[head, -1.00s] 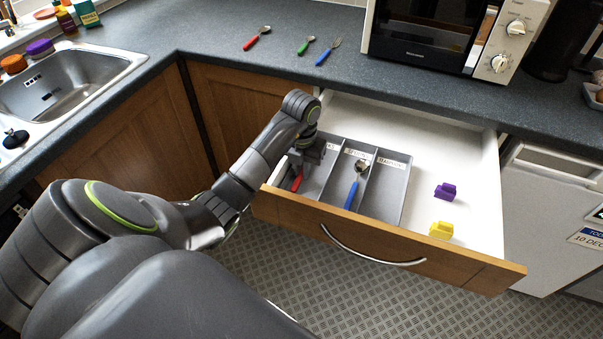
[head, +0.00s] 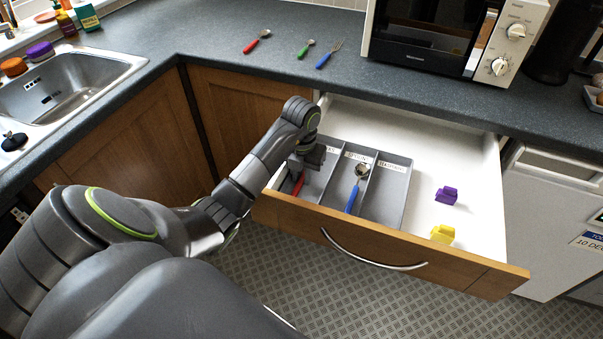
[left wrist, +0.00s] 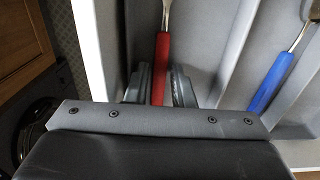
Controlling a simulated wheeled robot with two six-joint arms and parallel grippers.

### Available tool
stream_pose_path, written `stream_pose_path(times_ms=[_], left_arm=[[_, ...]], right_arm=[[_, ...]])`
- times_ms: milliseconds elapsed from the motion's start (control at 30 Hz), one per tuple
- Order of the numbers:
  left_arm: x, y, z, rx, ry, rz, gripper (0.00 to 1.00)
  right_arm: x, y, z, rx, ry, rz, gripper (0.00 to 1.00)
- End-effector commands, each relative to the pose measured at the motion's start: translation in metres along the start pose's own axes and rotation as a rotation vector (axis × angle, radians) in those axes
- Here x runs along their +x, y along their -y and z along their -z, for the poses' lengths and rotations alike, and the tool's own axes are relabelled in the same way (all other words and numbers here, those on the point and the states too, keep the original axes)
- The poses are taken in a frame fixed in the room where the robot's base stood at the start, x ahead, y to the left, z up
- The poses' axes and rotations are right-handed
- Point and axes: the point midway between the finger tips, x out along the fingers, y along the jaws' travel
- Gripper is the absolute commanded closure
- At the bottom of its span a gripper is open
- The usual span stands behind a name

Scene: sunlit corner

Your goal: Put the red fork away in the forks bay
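The red fork (head: 298,186) lies in the left bay of the grey cutlery tray (head: 405,193) in the open drawer. Its far end is hidden under my left gripper (head: 303,170) in the head view. In the left wrist view its red handle (left wrist: 161,68) runs between the two fingers of my left gripper (left wrist: 162,88), with a narrow gap on each side. The gripper is open around the handle. The left bay's label is partly hidden. My right gripper is not in view.
A blue-handled spoon (head: 355,190) lies in the middle bay; the right bay is empty. Purple (head: 446,195) and yellow (head: 442,234) pieces lie in the drawer. Red (head: 257,41) and green (head: 306,49) spoons and a blue fork (head: 329,55) lie on the worktop.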

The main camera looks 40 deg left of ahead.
Motion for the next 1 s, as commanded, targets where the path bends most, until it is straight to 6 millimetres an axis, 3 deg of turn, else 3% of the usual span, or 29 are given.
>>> stream_pose_path(times_ms=[267,1000], left_arm=[[-0.025,0.0,-0.001,0.0,0.002,0.0,0.78],[-0.117,0.0,0.0,0.0,0.0,0.0,0.78]], right_arm=[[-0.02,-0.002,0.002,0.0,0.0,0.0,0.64],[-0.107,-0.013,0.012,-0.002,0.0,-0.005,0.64]])
